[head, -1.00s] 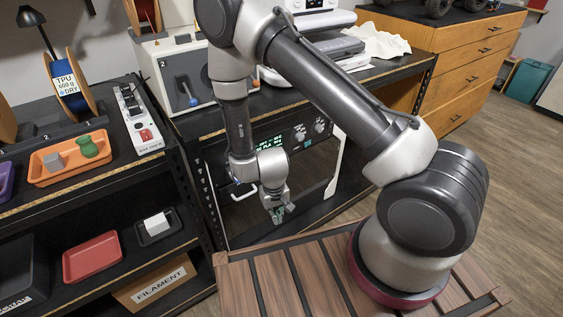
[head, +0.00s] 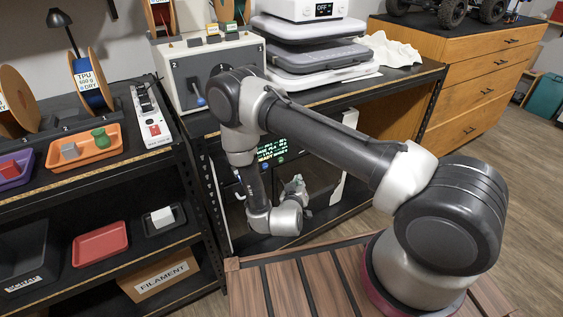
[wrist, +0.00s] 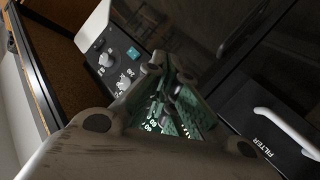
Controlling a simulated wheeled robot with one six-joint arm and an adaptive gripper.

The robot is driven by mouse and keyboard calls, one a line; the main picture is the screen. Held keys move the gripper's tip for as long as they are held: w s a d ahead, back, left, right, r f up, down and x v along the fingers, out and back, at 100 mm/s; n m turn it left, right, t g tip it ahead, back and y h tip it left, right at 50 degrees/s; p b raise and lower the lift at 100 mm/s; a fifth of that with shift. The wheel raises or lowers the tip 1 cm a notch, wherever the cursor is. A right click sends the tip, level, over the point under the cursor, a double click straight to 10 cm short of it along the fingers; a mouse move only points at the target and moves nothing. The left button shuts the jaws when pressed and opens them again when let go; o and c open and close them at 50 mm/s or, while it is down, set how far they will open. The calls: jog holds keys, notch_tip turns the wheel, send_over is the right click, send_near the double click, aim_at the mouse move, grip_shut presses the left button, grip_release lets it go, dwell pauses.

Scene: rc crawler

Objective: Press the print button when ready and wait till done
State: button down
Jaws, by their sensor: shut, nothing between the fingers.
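The printer stands on the lower shelf, with a dark door (head: 322,172) and a lit display (head: 271,149) of green and yellow text that is too small to read in full. I cannot read a label on the button. My gripper (head: 297,182) is shut and empty in front of the printer. In the wrist view my gripper (wrist: 163,70) has its fingertips near the panel, apart from the teal button as seen.
A shelf on the left holds an orange tray (head: 108,155), a red tray (head: 100,243) and spools.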

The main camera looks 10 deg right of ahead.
jog(key=w+a, duration=0.2)
jog(key=w, duration=0.6)
jog(key=shift+w+a, duration=0.2)
jog(key=shift+a, duration=0.15)
jog(key=shift+w, duration=0.15)
dwell(1.3)
jog(key=shift+w+a, duration=0.15)
jog(key=shift+w, duration=0.1)
jog(key=shift+w+a, duration=0.1)
jog(key=shift+w, duration=0.25)
dwell(0.8)
jog(key=shift+s, duration=0.1)
jog(key=shift+s+d, duration=0.2)
jog(key=shift+s, duration=0.5)
jog(key=shift+s+d, duration=0.25)
jog(key=shift+s, duration=0.55)
jog(key=shift+s+d, duration=0.3)
jog(key=shift+s, duration=0.45)
jog(key=shift+s+d, duration=0.25)
jog(key=shift+s, duration=0.55)
